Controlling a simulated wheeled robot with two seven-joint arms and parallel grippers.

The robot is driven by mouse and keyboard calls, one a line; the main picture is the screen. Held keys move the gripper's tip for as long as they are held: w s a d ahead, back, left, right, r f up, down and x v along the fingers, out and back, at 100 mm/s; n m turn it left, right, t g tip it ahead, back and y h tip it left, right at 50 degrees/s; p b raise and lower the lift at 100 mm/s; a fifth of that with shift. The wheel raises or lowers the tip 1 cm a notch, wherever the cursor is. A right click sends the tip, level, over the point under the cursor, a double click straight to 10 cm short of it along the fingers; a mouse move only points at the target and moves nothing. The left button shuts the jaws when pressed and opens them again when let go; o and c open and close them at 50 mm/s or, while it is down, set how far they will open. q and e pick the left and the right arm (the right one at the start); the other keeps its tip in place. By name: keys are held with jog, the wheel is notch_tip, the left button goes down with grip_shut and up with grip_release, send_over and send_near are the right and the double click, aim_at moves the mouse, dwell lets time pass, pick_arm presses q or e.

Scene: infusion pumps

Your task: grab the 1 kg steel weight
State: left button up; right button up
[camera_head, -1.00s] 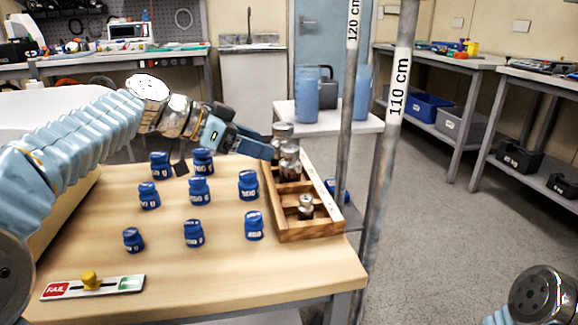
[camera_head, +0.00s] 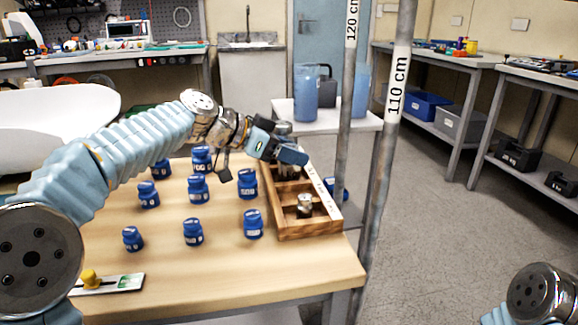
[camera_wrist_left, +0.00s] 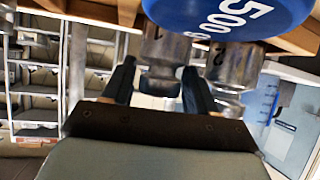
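Several steel weights stand in the wooden rack (camera_head: 310,229) at the table's right side. The far steel weight (camera_head: 284,128) is mostly behind my left gripper (camera_head: 291,155). Another weight beside it is largely covered by the fingers. A smaller weight (camera_head: 304,204) stands in the near compartment. In the left wrist view, one steel weight (camera_wrist_left: 163,52) shows between or just beyond the two parted fingers of my left gripper (camera_wrist_left: 160,75). A second steel weight (camera_wrist_left: 237,65) is beside the right finger. Which is the 1 kg one, I cannot read. My right gripper is out of view.
Several blue jars (camera_head: 198,188) stand in rows left of the rack; one marked 500 (camera_wrist_left: 225,15) is close in the wrist view. A yellow-knobbed slider plate (camera_head: 110,285) lies at the front left. A pole (camera_head: 377,190) rises right of the rack.

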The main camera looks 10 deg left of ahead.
pick_arm(q)
grip_shut()
jog(key=shift+r, duration=0.1)
jog(key=shift+r, duration=0.1)
